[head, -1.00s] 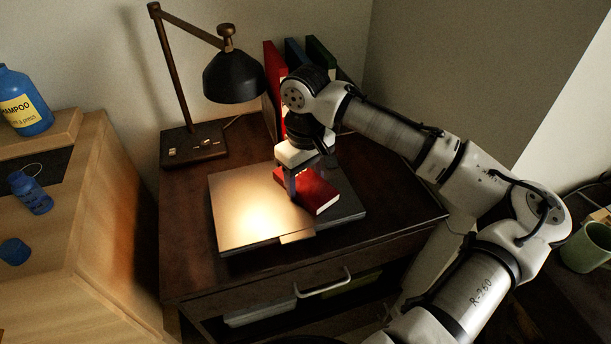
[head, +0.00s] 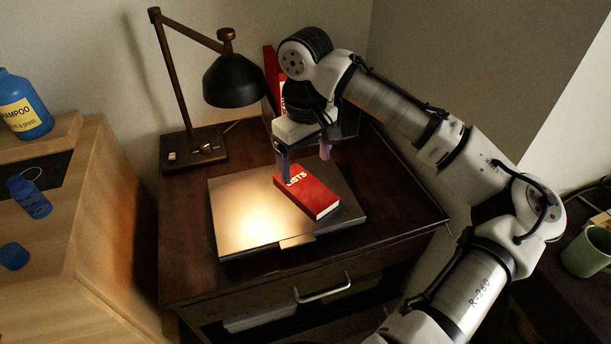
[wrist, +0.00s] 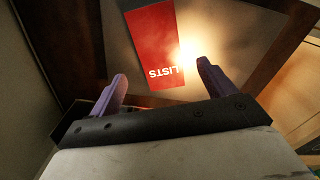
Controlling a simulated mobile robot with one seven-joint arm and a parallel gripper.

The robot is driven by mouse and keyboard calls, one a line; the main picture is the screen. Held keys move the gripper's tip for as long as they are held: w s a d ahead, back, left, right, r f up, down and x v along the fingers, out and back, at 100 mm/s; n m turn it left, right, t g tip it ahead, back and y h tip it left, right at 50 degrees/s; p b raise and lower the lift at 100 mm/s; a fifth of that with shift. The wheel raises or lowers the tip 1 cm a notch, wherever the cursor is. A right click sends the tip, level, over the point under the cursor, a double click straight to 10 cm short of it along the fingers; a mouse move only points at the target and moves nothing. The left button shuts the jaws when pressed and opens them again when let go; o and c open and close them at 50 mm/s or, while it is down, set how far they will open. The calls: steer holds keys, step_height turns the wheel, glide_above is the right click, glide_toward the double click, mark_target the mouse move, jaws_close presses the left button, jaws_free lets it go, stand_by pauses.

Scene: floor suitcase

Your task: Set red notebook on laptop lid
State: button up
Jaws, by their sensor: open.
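The red notebook (head: 309,194), marked "LISTS", lies flat on the right part of the closed laptop lid (head: 240,218). The laptop rests on the dark wooden desk. My gripper (head: 305,165) is open and empty, just above and behind the notebook's far end. In the wrist view the notebook (wrist: 156,45) lies beyond the two purple fingertips (wrist: 162,72), which are spread apart with nothing between them. The notebook looks clear of both fingers. Part of the laptop's far right side is hidden by my gripper and the notebook.
A black desk lamp (head: 234,82) stands at the back left and lights the laptop. An upright red book (head: 271,66) stands behind my arm. A wooden cabinet (head: 115,200) with blue bottles is at left. A green mug (head: 586,250) is at far right.

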step_height(320, 180, up, 6)
steer(key=shift+f, duration=0.2)
stand_by(0.4)
